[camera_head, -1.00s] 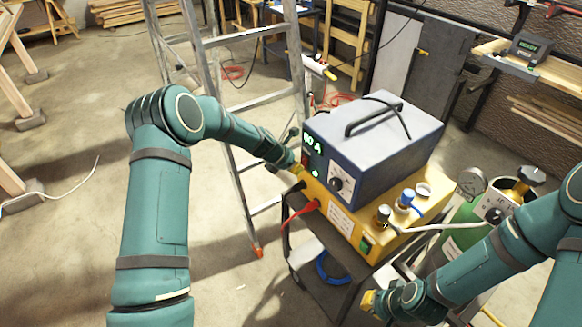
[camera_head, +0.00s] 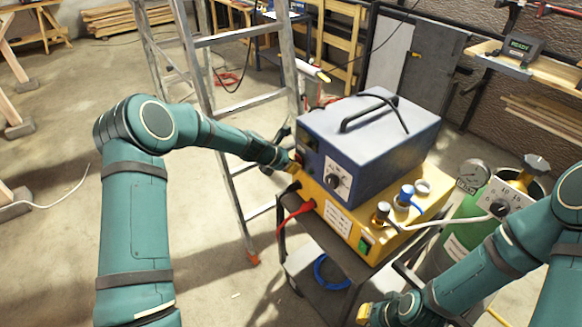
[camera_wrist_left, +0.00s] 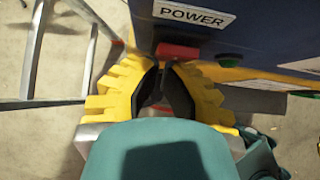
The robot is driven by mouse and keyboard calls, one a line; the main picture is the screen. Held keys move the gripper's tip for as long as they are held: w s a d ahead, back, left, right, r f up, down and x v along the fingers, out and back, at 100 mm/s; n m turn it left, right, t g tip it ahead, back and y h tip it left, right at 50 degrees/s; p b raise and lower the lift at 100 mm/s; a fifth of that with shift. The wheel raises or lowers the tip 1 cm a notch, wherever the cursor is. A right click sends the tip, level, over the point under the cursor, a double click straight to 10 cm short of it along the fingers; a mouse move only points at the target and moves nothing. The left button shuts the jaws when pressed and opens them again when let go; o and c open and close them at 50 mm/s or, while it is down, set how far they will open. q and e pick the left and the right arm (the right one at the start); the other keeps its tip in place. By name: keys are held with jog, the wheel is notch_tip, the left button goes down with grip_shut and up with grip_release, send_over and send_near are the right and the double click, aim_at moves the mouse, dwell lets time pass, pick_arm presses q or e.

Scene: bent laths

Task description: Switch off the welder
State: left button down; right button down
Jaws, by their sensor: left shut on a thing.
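The welder (camera_head: 372,140) is a blue-grey box with a black handle, on top of a yellow unit (camera_head: 345,215). Its front display (camera_head: 307,141) is dark in the head view. In the left wrist view, a red switch (camera_wrist_left: 178,51) sits below a POWER label (camera_wrist_left: 195,15), with a dark green round part (camera_wrist_left: 228,60) to its right. My left gripper (camera_head: 295,165) is at the welder's front face. In the wrist view its yellow fingers with black pads (camera_wrist_left: 165,80) are shut on the switch, which they partly hide. My right gripper (camera_head: 366,313) is low at the bottom edge, mostly hidden.
An aluminium stepladder (camera_head: 240,103) stands close behind my left forearm. A green gas cylinder (camera_head: 470,228) with gauges stands right of the welder. The yellow unit rests on a dark cart (camera_head: 310,262), with red and blue cables. The floor at left is mostly clear.

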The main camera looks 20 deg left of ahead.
pick_arm(q)
jog(key=shift+r, duration=0.2)
pick_arm(e)
jog(key=shift+r, duration=0.15)
pick_arm(q)
jog(key=shift+r+p, duration=0.65)
jog(key=shift+p, duration=0.05)
pick_arm(e)
jog(key=shift+r, duration=0.55)
pick_arm(q)
jog(key=shift+f, duration=0.1)
